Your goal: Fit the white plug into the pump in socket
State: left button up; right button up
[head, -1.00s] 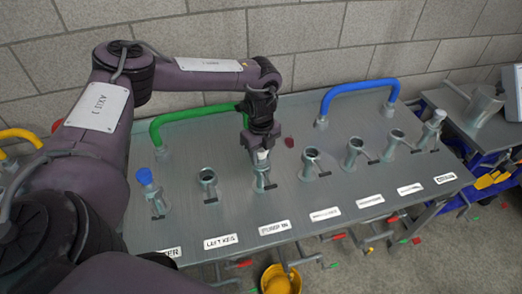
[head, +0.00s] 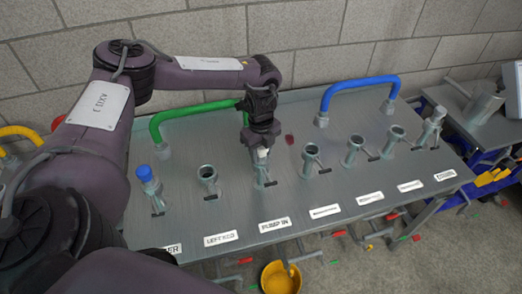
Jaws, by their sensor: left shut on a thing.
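My left gripper (head: 261,143) points straight down over the bench and is shut on the white plug (head: 262,154), of which only a small pale part shows below the jaws. The pump in socket (head: 260,177) is a grey upright pipe directly under it, behind the label "PUMP IN" (head: 275,224). The plug lines up with the socket mouth and looks to be at it. The gripper and plug cover the mouth, so I cannot tell how deep the plug sits. My right gripper is not in view.
On the metal bench (head: 330,185), an open socket (head: 207,173) stands left of pump in, then a blue-capped one (head: 147,176). Several more sockets stand to the right. Green (head: 190,118) and blue (head: 345,90) hoops rise behind. A yellow bucket (head: 281,279) is below the front edge.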

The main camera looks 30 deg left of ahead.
pick_arm(q)
jog(key=shift+f, duration=0.15)
jog(key=o, duration=1)
jog(key=shift+o, duration=0.2)
notch_tip(320, 180, up, 8)
jog(key=shift+f+b, duration=0.1)
jog(key=shift+b, duration=0.95)
